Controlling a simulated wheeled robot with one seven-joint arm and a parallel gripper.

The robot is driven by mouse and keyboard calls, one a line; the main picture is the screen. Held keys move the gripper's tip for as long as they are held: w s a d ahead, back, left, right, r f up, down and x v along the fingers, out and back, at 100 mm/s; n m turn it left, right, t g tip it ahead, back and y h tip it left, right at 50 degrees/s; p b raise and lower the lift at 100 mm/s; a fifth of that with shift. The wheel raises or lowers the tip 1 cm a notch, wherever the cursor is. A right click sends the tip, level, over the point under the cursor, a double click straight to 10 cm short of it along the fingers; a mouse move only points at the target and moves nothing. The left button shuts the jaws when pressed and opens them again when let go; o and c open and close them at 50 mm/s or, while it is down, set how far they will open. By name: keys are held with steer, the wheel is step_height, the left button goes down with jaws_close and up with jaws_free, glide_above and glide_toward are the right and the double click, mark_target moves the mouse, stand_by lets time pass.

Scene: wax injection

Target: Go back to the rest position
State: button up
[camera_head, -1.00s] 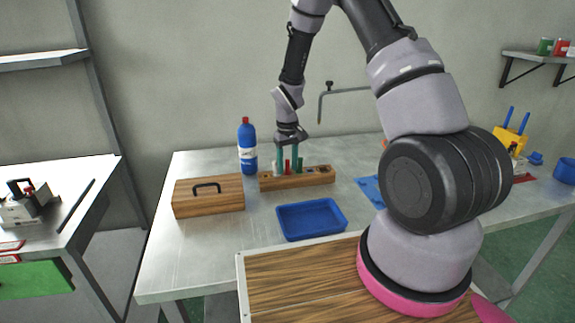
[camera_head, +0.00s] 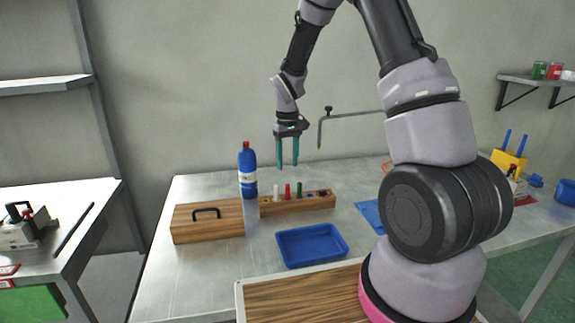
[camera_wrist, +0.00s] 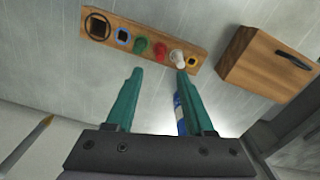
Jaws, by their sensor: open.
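My gripper (camera_head: 287,160) has two teal fingers pointing down, held open and empty in the air above the wooden holder (camera_head: 318,203). The holder carries a white piece (camera_head: 276,194), a red piece (camera_head: 287,191) and a green piece (camera_head: 299,190), standing upright. In the wrist view the open fingertips (camera_wrist: 160,74) appear below the holder (camera_wrist: 112,22), apart from the white piece (camera_wrist: 177,58), the red piece (camera_wrist: 160,49) and the green piece (camera_wrist: 140,45).
A blue bottle (camera_head: 248,172) stands behind the wooden box with a handle (camera_head: 190,225). An empty blue tray (camera_head: 312,246) lies in front of the holder. A bent metal arm (camera_head: 350,117) rises to the right of my gripper. The space above the holder is clear.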

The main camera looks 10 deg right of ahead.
steer(key=s+d+r+m+t, duration=0.1)
steer(key=s+r, duration=0.2)
steer(key=r, duration=0.4)
steer(key=s+d+r+m+t+y, duration=0.1)
steer(key=s+d+r, duration=0.15)
steer(key=r, duration=0.35)
steer(key=s+r+m+t, duration=0.1)
steer(key=s+r+m, duration=0.1)
steer(key=s+r, duration=0.35)
steer(key=s+d+r+m+t, duration=0.1)
steer(key=s+r+t, duration=0.1)
steer(key=s+r, duration=0.3)
steer(key=s+d+r+m+t+y, duration=0.1)
steer(key=s+r, duration=0.4)
steer(key=s, duration=0.5)
steer(key=shift+d+m+t, duration=0.15)
steer(key=shift+m+t, duration=0.45)
